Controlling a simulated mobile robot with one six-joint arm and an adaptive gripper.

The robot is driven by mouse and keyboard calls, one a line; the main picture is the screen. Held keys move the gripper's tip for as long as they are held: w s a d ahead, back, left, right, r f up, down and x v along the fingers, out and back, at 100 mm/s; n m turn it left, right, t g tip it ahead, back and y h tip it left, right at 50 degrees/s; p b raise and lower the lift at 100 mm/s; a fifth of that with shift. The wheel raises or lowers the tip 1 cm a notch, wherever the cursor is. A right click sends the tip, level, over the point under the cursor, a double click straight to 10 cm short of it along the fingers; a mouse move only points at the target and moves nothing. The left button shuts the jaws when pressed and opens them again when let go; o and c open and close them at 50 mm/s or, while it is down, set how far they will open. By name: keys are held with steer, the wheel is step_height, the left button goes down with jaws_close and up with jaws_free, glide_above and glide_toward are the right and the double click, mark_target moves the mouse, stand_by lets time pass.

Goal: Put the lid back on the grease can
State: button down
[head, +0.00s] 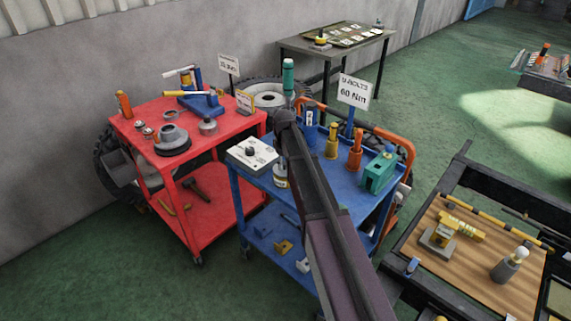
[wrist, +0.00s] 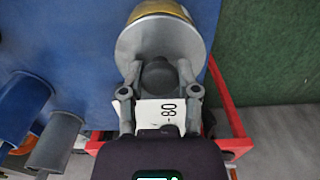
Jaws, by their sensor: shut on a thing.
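In the wrist view, my gripper (wrist: 159,80) is shut on the dark knob of a grey round lid (wrist: 150,42). A yellow-gold round edge (wrist: 165,8) shows behind the lid, likely the grease can; I cannot tell whether the two touch. In the head view, a small can with a white label (head: 280,177) stands on the blue cart (head: 310,188), beside the white box (head: 252,153). My arm passes in front of that cart, and my gripper cannot be made out there.
Bottles (head: 332,141) and a green box (head: 379,172) stand on the blue cart's right side, near a sign (head: 354,92). The red cart (head: 130,125) stands left, holding a grey ring and tools.

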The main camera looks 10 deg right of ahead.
steer(key=shift+c, duration=1.3)
jaws_free()
steer(key=shift+o, duration=1.3)
steer(key=shift+r, duration=0.15)
steer(key=shift+r+p, duration=3.35)
steer(key=shift+p, duration=0.15)
